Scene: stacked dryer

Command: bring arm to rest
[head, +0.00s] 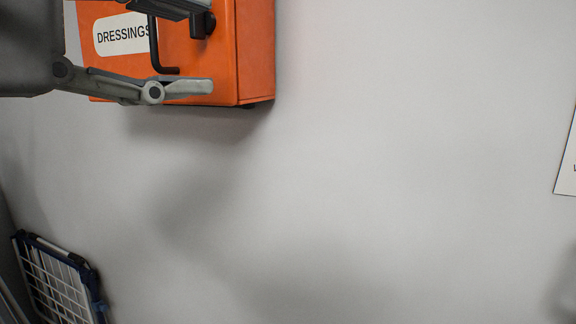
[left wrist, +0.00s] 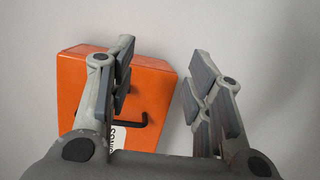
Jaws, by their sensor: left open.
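My left gripper (head: 208,48) comes in from the upper left of the head view. Its fingers are spread apart with nothing between them, in front of an orange box (head: 256,55) labelled "DRESSINGS". The box has a black handle (head: 154,45) and hangs against the pale wall. In the left wrist view both fingers of the gripper (left wrist: 163,55) stand apart; the left finger overlaps the orange box (left wrist: 72,90) and the right one is beside its edge. I cannot tell if a finger touches the box. My right gripper is not in view.
A folded rack with a white grid (head: 55,285) and dark blue frame leans at the lower left. A white sheet (head: 568,165) is cut off at the right edge. The wall (head: 380,150) between them is bare, with soft shadows.

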